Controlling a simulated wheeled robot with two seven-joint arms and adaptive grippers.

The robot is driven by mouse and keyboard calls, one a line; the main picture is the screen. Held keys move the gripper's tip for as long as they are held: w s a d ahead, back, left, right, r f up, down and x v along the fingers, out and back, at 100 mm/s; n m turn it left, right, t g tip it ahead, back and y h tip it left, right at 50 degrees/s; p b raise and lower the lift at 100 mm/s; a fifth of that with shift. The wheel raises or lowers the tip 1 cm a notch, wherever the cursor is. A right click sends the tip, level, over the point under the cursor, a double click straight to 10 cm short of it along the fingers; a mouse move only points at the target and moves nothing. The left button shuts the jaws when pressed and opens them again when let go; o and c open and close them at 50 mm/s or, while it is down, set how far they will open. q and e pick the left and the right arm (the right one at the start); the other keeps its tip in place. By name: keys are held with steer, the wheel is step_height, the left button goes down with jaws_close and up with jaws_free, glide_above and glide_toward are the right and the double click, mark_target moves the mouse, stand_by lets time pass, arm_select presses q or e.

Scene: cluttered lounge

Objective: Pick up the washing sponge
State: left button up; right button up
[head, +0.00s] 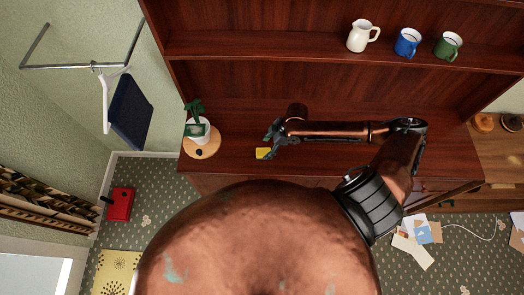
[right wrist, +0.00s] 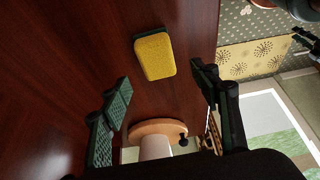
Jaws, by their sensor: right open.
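The washing sponge (head: 263,153) is a small yellow block lying on the dark red-brown wooden top of the cabinet in the head view. In the right wrist view the sponge (right wrist: 155,55) shows its yellow face and a dark strip along one edge. My right gripper (head: 274,140) is just beside the sponge in the head view. In the right wrist view my right gripper (right wrist: 160,100) has its two dark fingers wide apart, with nothing between them touching the sponge. The sponge lies ahead of the fingertips.
A potted plant (head: 198,128) stands on a round wooden board (head: 203,148) left of the sponge. A white jug (head: 362,35), a blue mug (head: 407,42) and a green mug (head: 448,45) stand on the shelf above. The wooden top (head: 235,125) around the sponge is mostly clear.

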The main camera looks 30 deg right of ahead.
mark_target(262, 152)
steer(key=shift+a+f, duration=0.15)
steer(key=shift+f, duration=0.35)
steer(key=shift+w+f, duration=0.1)
steer(key=shift+f, duration=0.25)
steer(key=p+x, duration=0.1)
steer(key=x, duration=0.3)
steer(key=shift+w+a, duration=0.15)
steer(key=shift+w, duration=0.05)
steer(key=shift+f, duration=0.2)
steer(key=c, duration=0.5)
arm_select(q)
steer(key=shift+r, duration=0.75)
arm_select(e)
steer(key=c, duration=0.7)
steer(key=shift+o, duration=0.2)
steer(key=shift+r, duration=0.15)
